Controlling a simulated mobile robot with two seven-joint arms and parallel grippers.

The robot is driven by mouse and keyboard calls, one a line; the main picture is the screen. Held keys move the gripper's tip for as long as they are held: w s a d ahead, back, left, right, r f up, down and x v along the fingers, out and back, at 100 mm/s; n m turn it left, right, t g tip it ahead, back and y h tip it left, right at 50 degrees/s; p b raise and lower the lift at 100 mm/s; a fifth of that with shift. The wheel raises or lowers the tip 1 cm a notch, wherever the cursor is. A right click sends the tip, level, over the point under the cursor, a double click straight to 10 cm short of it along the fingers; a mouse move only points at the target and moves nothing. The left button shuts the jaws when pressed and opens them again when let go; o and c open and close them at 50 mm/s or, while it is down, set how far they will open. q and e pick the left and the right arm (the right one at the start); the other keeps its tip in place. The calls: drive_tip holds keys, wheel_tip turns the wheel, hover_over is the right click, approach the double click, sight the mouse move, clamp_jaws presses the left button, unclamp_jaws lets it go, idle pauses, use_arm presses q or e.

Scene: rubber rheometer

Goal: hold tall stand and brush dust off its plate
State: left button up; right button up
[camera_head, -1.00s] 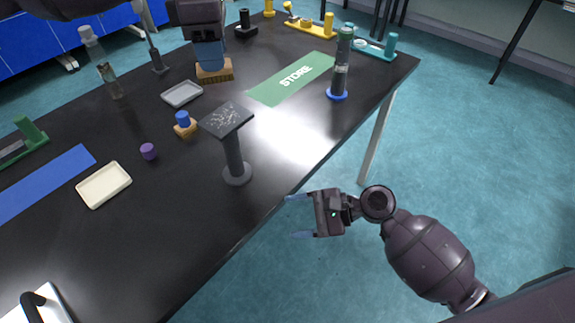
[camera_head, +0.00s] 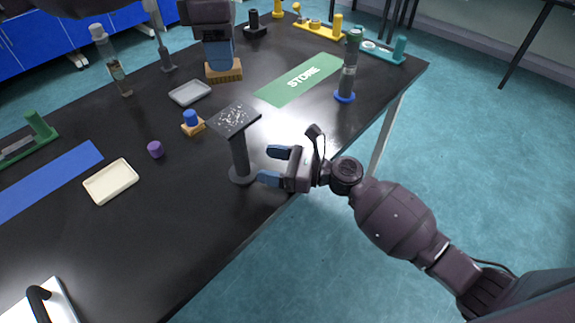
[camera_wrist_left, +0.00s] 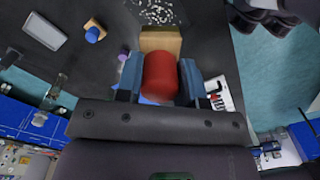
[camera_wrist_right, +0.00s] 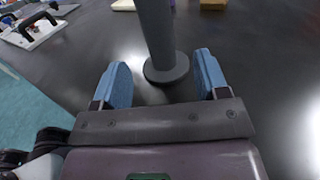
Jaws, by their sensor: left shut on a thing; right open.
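The tall stand (camera_head: 240,158) is upright on the black table, with a grey post, round base and tilted-looking square plate (camera_head: 234,120). White dust specks cover the plate, which also shows at the top of the left wrist view (camera_wrist_left: 160,12). My left gripper (camera_head: 220,62) is shut on the brush, whose wooden block (camera_head: 224,73) shows beyond the plate. The brush's red handle (camera_wrist_left: 160,76) is between the fingers. My right gripper (camera_head: 274,165) is open beside the stand's post. In the right wrist view the post (camera_wrist_right: 157,30) is ahead of the spread fingers (camera_wrist_right: 160,80).
A grey tray (camera_head: 190,93), a blue-topped wooden piece (camera_head: 192,124), a purple piece (camera_head: 156,149) and a cream tray (camera_head: 111,182) lie left of the stand. A green STORE mat (camera_head: 298,80) and a dark cylinder on a blue base (camera_head: 347,75) are behind right.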

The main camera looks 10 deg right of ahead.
sight(248, 161)
drive_tip(key=shift+x, duration=3.55)
drive_tip(key=shift+c, duration=0.3)
drive_tip(key=shift+s, duration=0.1)
drive_tip(key=c, duration=1.1)
drive_tip(key=shift+o, duration=0.2)
